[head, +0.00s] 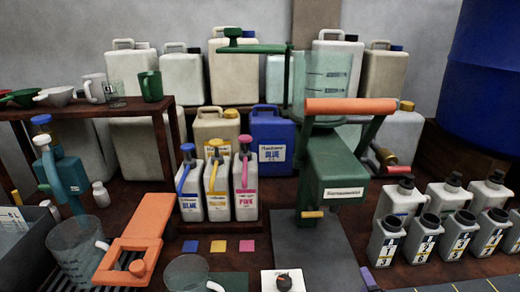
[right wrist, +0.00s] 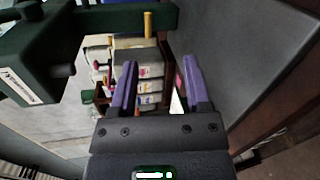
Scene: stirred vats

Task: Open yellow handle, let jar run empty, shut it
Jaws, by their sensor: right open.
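The green stand (head: 335,168) has a see-through jar (head: 322,78) with level marks at its top. I cannot tell how much liquid is in the jar. The yellow handle (head: 312,214) sticks out sideways low on the stand's front. In the right wrist view the yellow handle (right wrist: 148,22) is beyond the fingertips, on a green arm of the stand (right wrist: 110,18). My right gripper (right wrist: 160,82) is open and empty, its purple fingers apart from the handle. In the head view only a tip of my right gripper (head: 370,280) shows at the bottom edge. My left gripper is not in view.
A dark mat (head: 310,250) lies before the stand. Several grey bottles (head: 425,240) stand right of it, and blue, yellow and pink bottles (head: 217,190) left.

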